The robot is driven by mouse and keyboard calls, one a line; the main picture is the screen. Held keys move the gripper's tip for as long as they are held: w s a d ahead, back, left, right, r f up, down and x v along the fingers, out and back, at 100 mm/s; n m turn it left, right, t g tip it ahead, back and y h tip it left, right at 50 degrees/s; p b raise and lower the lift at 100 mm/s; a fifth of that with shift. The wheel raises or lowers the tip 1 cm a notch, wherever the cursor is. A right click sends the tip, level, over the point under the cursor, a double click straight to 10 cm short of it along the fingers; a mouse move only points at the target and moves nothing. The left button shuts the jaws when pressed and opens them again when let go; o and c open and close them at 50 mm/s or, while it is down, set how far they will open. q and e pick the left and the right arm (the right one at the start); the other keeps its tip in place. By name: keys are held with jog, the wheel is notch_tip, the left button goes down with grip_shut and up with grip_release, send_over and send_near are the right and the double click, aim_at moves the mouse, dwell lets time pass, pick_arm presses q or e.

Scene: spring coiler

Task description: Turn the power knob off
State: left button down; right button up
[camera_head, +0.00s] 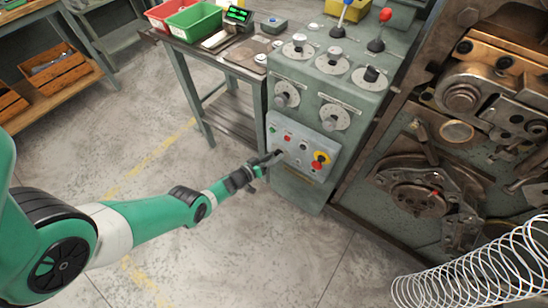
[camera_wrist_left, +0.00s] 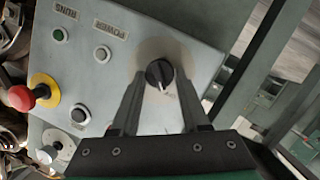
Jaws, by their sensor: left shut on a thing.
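The power knob (camera_wrist_left: 159,73) is black and round on a grey control panel (camera_wrist_left: 205,58). A white mark on it points down in the left wrist view, slightly right. My left gripper (camera_wrist_left: 160,78) reaches the panel with one finger on each side of the knob and is shut on it. In the head view, my left gripper (camera_head: 275,157) is at the left part of the panel (camera_head: 301,165) and largely hides the knob. The POWER label (camera_wrist_left: 111,29) and a pale round button (camera_wrist_left: 102,54) show beside it. My right gripper is not in view.
A red-and-yellow emergency stop (camera_head: 320,160) stands out from the same panel. Several dial knobs and red and blue levers (camera_head: 380,42) are above. A workbench (camera_head: 184,58) with bins stands left of the cabinet. Coiling machinery and a large spring (camera_head: 478,270) are at right.

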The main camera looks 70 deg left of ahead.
pick_arm(q)
jog(key=shift+n, duration=0.5)
jog(key=shift+c, duration=2)
grip_release()
jog(key=p+v, duration=0.6)
jog(key=v, duration=0.5)
jog(key=shift+s+f+p, duration=0.2)
jog(key=shift+s+p, duration=0.15)
